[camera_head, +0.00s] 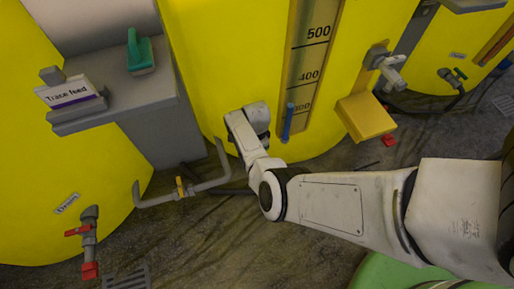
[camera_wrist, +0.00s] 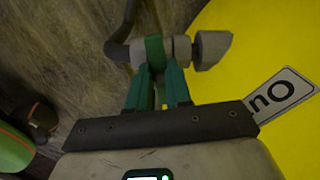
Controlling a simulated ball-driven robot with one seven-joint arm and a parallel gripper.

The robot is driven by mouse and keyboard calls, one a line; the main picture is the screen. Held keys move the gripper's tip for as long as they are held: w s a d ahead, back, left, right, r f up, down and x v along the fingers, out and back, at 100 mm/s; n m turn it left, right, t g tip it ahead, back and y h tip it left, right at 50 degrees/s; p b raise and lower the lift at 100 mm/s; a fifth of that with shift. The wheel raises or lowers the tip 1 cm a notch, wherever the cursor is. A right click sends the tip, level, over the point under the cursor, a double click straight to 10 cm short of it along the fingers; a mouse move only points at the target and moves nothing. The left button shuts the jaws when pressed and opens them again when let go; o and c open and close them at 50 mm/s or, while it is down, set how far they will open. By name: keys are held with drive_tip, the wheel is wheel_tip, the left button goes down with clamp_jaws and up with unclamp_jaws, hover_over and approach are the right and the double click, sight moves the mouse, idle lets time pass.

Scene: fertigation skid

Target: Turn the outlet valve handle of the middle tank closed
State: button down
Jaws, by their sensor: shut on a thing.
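The middle tank (camera_head: 225,55) is the yellow one with the level scale. My arm reaches to its lower front, and my wrist hides the outlet valve and my fingers in the head view. In the wrist view, the outlet valve (camera_wrist: 209,50) is a grey fitting beside the yellow tank wall, with a dark hose on its left. Its green handle (camera_wrist: 154,48) lies across the pipe line. My gripper (camera_wrist: 157,74) has its green fingers shut on this handle, one on each side. A label (camera_wrist: 284,94) reading "Ou", partly cut off, is on the tank.
A grey cabinet (camera_head: 165,110) holds a green brush (camera_head: 140,50). A yellow box (camera_head: 367,117) juts out at the right. The right tank has its own green-handled valve (camera_head: 460,73).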

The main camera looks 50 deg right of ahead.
drive_tip(key=shift+d+m, duration=0.1)
drive_tip(key=shift+m, duration=0.7)
drive_tip(key=c, duration=1)
unclamp_jaws()
drive_tip(key=shift+c, duration=0.2)
wheel_tip(320, 180, up, 11)
drive_tip(key=p, duration=0.6)
drive_tip(key=shift+f, duration=0.1)
